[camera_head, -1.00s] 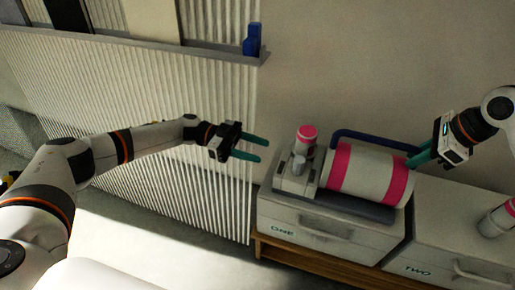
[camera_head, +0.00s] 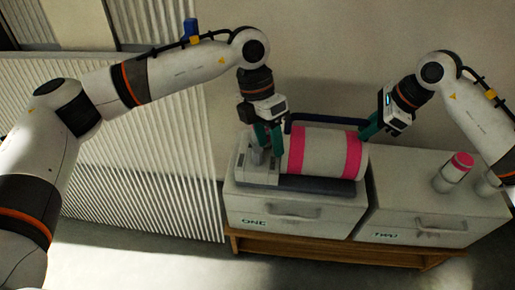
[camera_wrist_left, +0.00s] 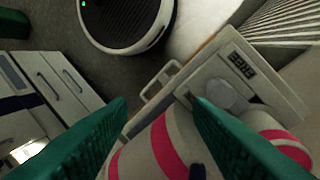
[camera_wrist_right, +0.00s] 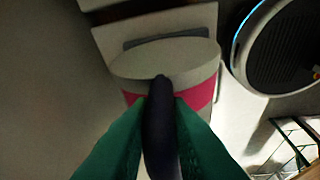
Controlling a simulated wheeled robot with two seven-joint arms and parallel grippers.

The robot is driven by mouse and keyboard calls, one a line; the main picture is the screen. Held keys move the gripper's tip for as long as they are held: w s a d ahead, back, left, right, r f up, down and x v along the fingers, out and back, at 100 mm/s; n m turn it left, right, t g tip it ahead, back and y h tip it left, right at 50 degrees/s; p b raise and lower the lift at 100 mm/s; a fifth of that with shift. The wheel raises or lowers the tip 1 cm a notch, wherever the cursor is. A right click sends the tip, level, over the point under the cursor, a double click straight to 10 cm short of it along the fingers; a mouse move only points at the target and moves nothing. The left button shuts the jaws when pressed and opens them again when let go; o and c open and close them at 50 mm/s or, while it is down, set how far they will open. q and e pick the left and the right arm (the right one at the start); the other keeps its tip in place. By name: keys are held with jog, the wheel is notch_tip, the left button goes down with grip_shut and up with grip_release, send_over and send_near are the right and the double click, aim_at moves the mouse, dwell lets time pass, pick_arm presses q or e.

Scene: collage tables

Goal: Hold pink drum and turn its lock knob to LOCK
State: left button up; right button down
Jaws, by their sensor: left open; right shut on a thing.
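The pink drum (camera_head: 325,153), white with two pink bands, lies on its side in a grey cradle (camera_head: 310,184) on the left cabinet. My right gripper (camera_head: 368,131) is at its right end, shut on the dark blue bar (camera_wrist_right: 160,125) that runs along the drum's back. A grey knob (camera_wrist_left: 222,95) sits on the machine block (camera_head: 262,170) at the drum's left end, beside a small display (camera_wrist_left: 241,65) I cannot read. My left gripper (camera_head: 267,147) is open, fingers pointing down over this block. The knob lies beyond its fingertips in the left wrist view; contact is unclear.
The cabinet marked ONE (camera_head: 290,217) stands beside the one marked TWO (camera_head: 415,225). A pink-capped white jar (camera_head: 457,166) stands on TWO. A ribbed panel (camera_head: 140,160) is at the left.

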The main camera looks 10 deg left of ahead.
aim_at(258, 149)
pick_arm(q)
jog(key=w+a+r+n+t+y, duration=0.2)
jog(key=w+a+r+y, duration=0.1)
jog(key=f, duration=1.1)
jog(key=shift+w+d, duration=0.1)
jog(key=shift+w, duration=0.1)
jog(key=shift+c, duration=0.6)
